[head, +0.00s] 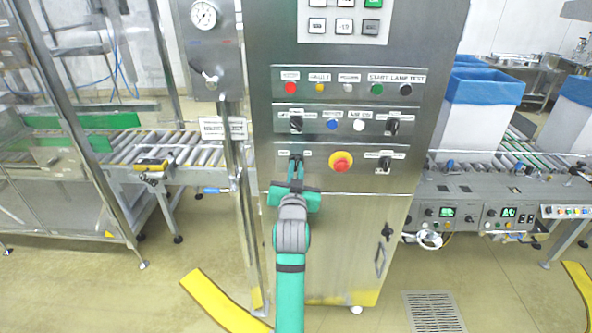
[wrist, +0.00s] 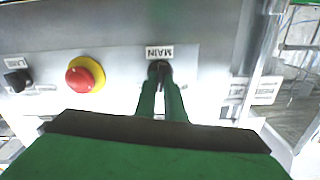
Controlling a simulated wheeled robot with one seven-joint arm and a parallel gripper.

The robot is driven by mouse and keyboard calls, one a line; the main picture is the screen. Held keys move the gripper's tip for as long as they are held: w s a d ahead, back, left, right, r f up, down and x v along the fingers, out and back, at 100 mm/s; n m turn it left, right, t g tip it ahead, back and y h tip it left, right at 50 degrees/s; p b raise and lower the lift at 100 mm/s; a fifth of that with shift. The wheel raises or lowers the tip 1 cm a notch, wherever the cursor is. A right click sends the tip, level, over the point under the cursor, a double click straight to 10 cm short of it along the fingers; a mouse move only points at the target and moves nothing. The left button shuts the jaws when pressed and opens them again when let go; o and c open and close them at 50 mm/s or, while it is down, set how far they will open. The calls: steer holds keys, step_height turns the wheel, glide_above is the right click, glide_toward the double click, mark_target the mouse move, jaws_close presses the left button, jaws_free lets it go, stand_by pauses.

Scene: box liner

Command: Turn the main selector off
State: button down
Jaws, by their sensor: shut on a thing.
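The main selector (wrist: 161,67) is a small black knob on the lower row of the steel control cabinet. A white label reading MAIN (wrist: 159,52) sits beside it in the wrist view. My gripper (wrist: 161,80) has its green fingers closed around the knob. In the head view my gripper (head: 296,162) reaches the left end of the lower plate, and its fingers hide most of the knob. I cannot tell clearly which way the knob points.
A red emergency stop on a yellow ring (head: 341,162) is right of the selector, with another black selector (head: 385,163) beyond it. A steel post (head: 240,200) stands close on the left. Roller conveyors (head: 185,150) flank the cabinet.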

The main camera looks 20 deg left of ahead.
steer(key=n, duration=0.5)
steer(key=shift+n, duration=0.3)
steer(key=n, duration=0.5)
steer(key=shift+a+f, duration=0.1)
steer(key=shift+n, duration=0.3)
steer(key=c, duration=1.8)
jaws_free()
steer(key=shift+c, duration=0.2)
steer(key=shift+s, duration=0.15)
steer(key=v, duration=1)
steer(key=shift+s, duration=0.35)
